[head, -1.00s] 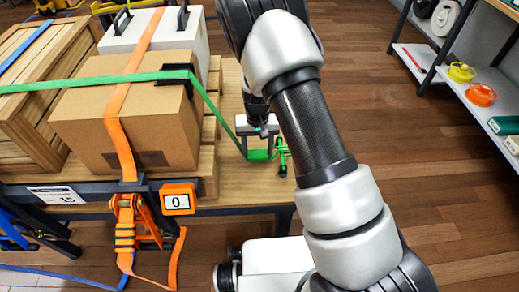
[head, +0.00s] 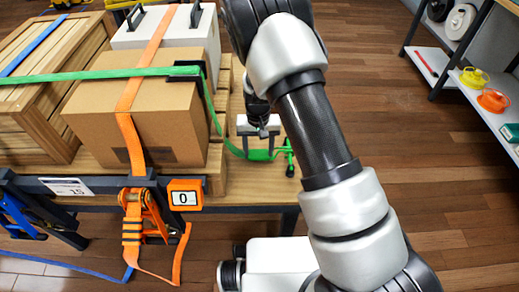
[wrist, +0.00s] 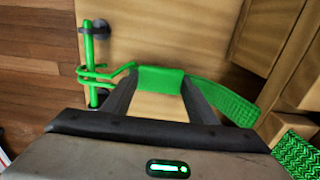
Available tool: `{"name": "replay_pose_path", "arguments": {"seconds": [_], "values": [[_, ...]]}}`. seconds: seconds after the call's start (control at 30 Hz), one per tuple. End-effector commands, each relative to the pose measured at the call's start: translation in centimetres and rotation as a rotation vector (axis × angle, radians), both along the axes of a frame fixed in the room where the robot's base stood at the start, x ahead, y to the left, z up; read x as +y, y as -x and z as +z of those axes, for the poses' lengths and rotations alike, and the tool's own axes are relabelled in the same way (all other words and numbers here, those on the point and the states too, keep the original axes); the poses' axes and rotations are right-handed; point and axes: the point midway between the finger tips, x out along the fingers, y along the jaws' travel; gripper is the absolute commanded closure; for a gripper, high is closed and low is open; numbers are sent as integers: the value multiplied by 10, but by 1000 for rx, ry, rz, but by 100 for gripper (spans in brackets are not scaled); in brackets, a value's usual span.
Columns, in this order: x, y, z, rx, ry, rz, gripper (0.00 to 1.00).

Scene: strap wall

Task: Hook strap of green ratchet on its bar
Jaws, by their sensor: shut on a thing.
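The green strap (head: 214,115) runs over the cardboard box and hangs in a slack curve down to my gripper (head: 258,131). In the wrist view, my gripper (wrist: 160,92) is shut on the strap's green end piece (wrist: 160,79), with the strap trailing right. A green wire hook (wrist: 112,73) reaches left from it and crosses the green bar (wrist: 93,92). Whether the hook is around the bar or only beside it, I cannot tell. The bar also shows in the head view (head: 289,158), at the table's right edge. The green ratchet is not clearly seen.
The cardboard box (head: 150,115) and a wooden crate (head: 40,100) stand on the left. An orange strap (head: 130,135) with its ratchet (head: 146,218) and a display reading 0 (head: 185,196) are at the front. A shelf (head: 490,125) is at right; floor between is clear.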

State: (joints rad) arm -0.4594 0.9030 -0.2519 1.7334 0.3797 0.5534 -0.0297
Motion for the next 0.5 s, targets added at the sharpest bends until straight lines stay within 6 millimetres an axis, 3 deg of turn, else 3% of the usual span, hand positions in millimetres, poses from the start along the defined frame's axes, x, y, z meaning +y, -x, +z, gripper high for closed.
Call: {"name": "replay_pose_path", "arguments": {"seconds": [0.4,0.43,0.5], "values": [[1,0,0,-1,0,0,73],[1,0,0,-1,0,0,42],[1,0,0,-1,0,0,30]]}}
